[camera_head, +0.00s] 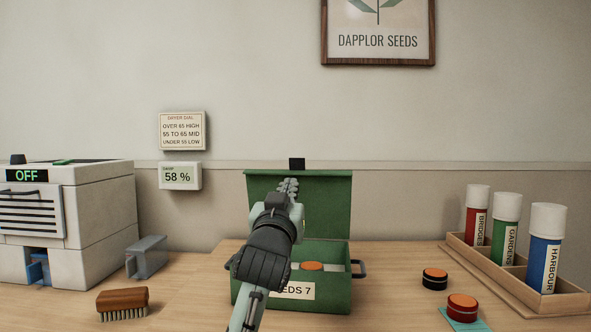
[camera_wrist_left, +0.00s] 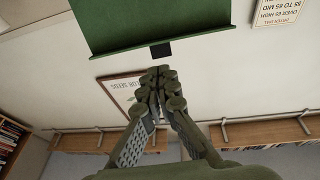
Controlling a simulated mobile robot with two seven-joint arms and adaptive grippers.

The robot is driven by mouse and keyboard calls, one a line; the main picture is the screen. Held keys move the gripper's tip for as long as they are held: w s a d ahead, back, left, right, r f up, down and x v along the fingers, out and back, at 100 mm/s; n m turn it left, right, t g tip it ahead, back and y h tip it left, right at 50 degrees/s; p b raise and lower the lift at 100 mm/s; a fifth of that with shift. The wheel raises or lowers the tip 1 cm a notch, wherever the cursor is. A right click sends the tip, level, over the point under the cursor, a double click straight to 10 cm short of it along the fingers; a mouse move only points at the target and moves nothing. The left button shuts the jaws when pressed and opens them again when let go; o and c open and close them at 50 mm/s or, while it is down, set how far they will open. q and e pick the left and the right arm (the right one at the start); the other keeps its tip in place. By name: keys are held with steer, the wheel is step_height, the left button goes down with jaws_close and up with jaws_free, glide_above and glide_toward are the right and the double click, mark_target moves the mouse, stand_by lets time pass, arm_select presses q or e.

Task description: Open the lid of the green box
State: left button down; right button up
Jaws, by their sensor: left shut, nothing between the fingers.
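The green box (camera_head: 327,291) stands on the table, its front label partly hidden by my left arm. Its lid (camera_head: 330,190) stands up open at the back, with a black tab (camera_head: 297,164) on its top edge. An orange-topped round item (camera_head: 312,266) shows inside the box. My left gripper (camera_head: 288,186) is shut and empty, pointing up in front of the raised lid. In the left wrist view the gripper (camera_wrist_left: 160,75) lies close to the lid's edge and tab (camera_wrist_left: 160,51); I cannot tell whether they touch. My right gripper is in neither view.
A white machine (camera_head: 100,240) reading OFF and a grey block (camera_head: 147,257) are at left, with a brush (camera_head: 122,303) in front. Two orange-topped tins (camera_head: 435,279) (camera_head: 462,308) sit right of the box. A wooden rack (camera_head: 515,278) holds red, green and blue tubes at far right.

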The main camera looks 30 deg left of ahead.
mark_target(298, 165)
arm_select(q)
steer(key=p+x, duration=0.1)
steer(key=x, duration=0.8)
steer(key=shift+w, duration=0.15)
steer(key=shift+w+a, duration=0.15)
steer(key=shift+w, duration=0.15)
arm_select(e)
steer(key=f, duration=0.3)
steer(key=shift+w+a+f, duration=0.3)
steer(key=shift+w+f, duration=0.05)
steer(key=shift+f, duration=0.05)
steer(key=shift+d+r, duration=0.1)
